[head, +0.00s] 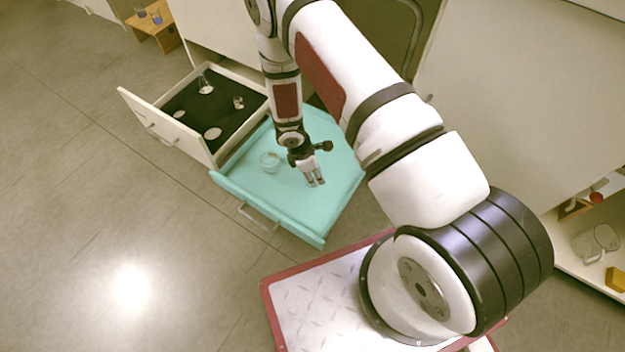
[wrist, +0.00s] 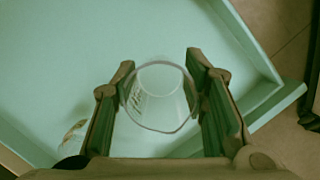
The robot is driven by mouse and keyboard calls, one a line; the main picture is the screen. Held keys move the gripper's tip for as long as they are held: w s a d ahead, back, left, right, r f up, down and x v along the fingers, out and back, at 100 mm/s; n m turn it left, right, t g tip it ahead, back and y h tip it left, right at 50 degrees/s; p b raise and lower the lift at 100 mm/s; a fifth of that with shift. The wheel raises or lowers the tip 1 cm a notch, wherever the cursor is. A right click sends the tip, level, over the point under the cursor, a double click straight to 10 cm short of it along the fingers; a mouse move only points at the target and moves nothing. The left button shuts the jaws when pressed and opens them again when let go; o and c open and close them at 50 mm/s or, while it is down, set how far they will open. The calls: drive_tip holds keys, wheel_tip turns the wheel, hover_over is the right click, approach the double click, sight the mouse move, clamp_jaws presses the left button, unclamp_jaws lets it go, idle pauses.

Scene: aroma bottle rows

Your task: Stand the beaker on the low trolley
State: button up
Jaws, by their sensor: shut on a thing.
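My gripper (wrist: 160,98) is shut on a clear glass beaker (wrist: 158,110), which sits between its two fingers in the wrist view. In the head view my gripper (head: 314,181) is over the teal open drawer (head: 325,131), and the beaker can hardly be made out there. I cannot tell whether the beaker touches the drawer floor. A low wooden stand (head: 165,38) with small blue-tinted vessels on it is at the top left; I cannot tell whether it is the trolley.
Another clear glass vessel (head: 270,162) stands in the teal drawer, left of my gripper. A white open drawer (head: 135,106) with a dark lining and several glass items is beside it on the left. An open shelf (head: 585,275) with glassware is at the right. The floor at lower left is clear.

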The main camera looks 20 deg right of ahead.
drive_tip(key=shift+f+b, duration=1.05)
drive_tip(key=shift+f, duration=1.85)
drive_tip(key=shift+f, duration=0.2)
drive_tip(key=o, duration=1.1)
drive_tip(key=shift+r, duration=0.15)
drive_tip(key=p+v, duration=0.4)
drive_tip(key=v, duration=0.8)
drive_tip(key=shift+r, duration=0.15)
